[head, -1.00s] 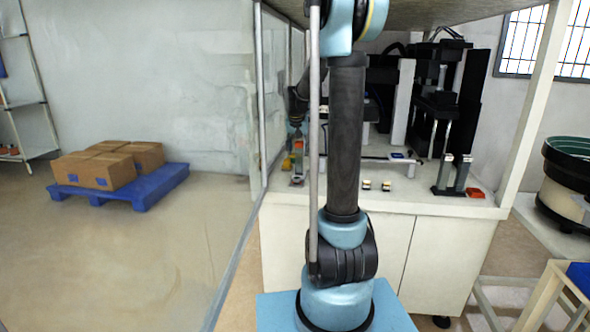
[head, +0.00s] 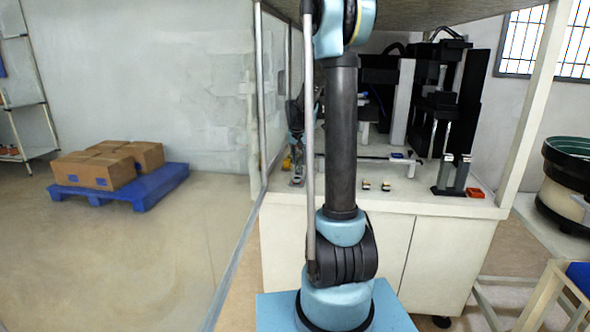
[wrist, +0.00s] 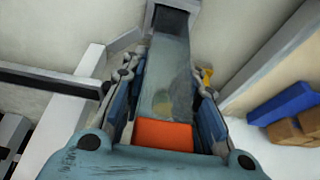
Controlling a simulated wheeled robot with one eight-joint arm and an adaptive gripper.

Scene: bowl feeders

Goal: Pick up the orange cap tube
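The orange cap tube (wrist: 165,134) is in the wrist view, its orange cap nearest the camera and a clear, see-through body stretching away from it. My gripper (wrist: 168,82) has one blue-padded finger on each side of the tube, with narrow gaps showing. It looks open around the tube, not closed on it. In the head view my gripper (head: 297,138) is low over the left end of the white worktop; the tube cannot be made out there behind it.
A small yellow item (head: 287,163) stands just left of my gripper. The white worktop (head: 420,196) carries two small pieces (head: 375,185), an orange-red tray (head: 475,193) and black machinery (head: 440,100). A glass partition edges the left side. A blue pallet (head: 150,190) with boxes is on the floor.

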